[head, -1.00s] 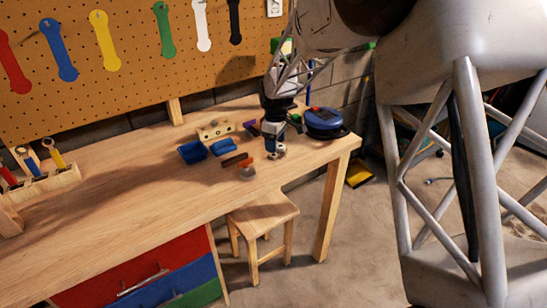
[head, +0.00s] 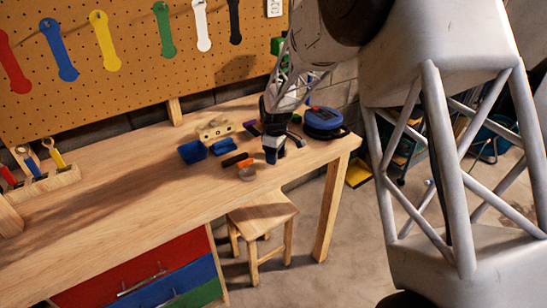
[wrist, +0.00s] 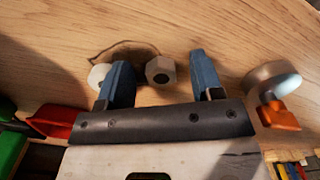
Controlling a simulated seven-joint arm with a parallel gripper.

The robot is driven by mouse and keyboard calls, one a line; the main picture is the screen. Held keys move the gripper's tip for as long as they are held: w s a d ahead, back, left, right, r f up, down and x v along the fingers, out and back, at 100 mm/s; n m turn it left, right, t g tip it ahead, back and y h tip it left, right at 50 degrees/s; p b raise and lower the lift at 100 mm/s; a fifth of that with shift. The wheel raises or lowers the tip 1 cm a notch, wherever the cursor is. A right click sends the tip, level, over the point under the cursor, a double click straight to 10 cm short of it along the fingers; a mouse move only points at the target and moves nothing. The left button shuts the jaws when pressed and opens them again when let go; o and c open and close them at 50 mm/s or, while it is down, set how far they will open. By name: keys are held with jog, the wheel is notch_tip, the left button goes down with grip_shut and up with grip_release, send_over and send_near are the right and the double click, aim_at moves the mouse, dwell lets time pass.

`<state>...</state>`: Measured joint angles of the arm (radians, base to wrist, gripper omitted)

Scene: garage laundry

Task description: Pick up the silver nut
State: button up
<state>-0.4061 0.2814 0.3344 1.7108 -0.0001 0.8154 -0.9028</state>
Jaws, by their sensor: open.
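The silver nut (wrist: 160,70), a hexagonal piece with a dark hole, rests on the wooden bench in the wrist view. It lies between the two blue fingertips of my gripper (wrist: 159,62), nearer the left one, with a gap to the right one. My gripper is open, and neither finger visibly touches the nut. In the head view my gripper (head: 272,153) is low over the right part of the bench (head: 120,190). I cannot make out the nut there; my gripper seems to hide it.
A pale round piece (wrist: 97,75) sits close by the left finger. A metal cylinder (wrist: 268,75) and an orange piece (wrist: 280,115) lie to the right. A blue bin (head: 192,152) and a blue-and-black case (head: 323,121) flank my gripper. The bench's left middle is clear.

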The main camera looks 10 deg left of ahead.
dwell(0.5)
jog(key=c, duration=1)
jog(key=shift+r, duration=0.2)
jog(key=shift+r, duration=1.55)
jog(key=shift+s+d+r, duration=0.15)
jog(key=shift+s, duration=0.15)
jog(key=s+d, duration=0.3)
jog(key=s, duration=0.4)
jog(key=s+d+r, duration=0.1)
jog(key=s+d, duration=0.2)
jog(key=s, duration=0.4)
jog(key=shift+r, duration=0.15)
